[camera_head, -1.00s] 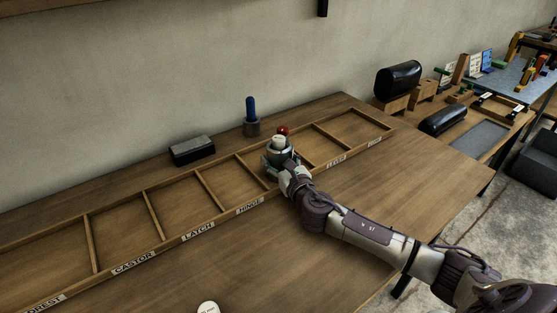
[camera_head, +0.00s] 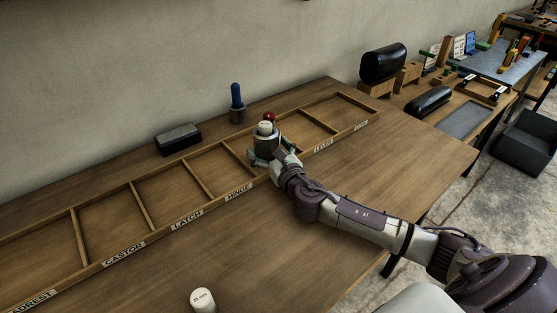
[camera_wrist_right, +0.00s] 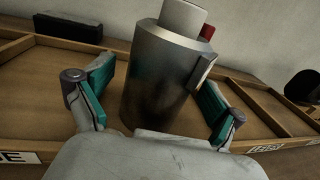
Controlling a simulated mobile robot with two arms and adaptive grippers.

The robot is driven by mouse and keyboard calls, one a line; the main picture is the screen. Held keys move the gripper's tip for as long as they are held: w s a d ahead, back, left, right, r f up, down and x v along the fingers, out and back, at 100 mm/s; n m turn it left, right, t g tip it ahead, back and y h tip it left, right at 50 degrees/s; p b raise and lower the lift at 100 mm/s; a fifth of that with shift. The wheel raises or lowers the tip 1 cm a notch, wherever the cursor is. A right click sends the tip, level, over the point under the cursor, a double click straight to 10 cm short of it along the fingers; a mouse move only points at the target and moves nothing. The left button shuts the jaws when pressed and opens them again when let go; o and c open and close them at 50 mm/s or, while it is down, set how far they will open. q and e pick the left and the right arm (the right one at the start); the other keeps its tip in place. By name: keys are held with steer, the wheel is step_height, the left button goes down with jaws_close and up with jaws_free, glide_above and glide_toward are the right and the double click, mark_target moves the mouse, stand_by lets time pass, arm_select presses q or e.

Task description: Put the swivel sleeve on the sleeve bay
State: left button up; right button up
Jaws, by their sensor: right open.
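The swivel sleeve, a grey metal cylinder (camera_head: 266,144), stands upright in the tray compartment right of the one labelled HINGE; this bay's own label is hidden behind my arm. It fills the middle of the right wrist view (camera_wrist_right: 165,78). A white cylinder (camera_wrist_right: 183,17) shows at its top, and a red knob (camera_head: 269,117) shows behind it. My right gripper (camera_head: 268,154) is open, its teal pads on either side of the sleeve. In the right wrist view a gap shows at the left pad; the right pad is close, contact unclear. My left gripper is out of view.
The long wooden tray (camera_head: 153,239) has several labelled, empty compartments. Behind it stand a black block (camera_head: 178,139) and a blue handle in a grey base (camera_head: 237,100). A white cylinder (camera_head: 203,300) stands near the front. The table right of the tray is clear.

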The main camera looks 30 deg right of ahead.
steer(key=s, duration=1)
steer(key=shift+s+a+b, duration=0.2)
steer(key=shift+a+b, duration=0.05)
steer(key=shift+b, duration=0.1)
steer(key=shift+r, duration=0.15)
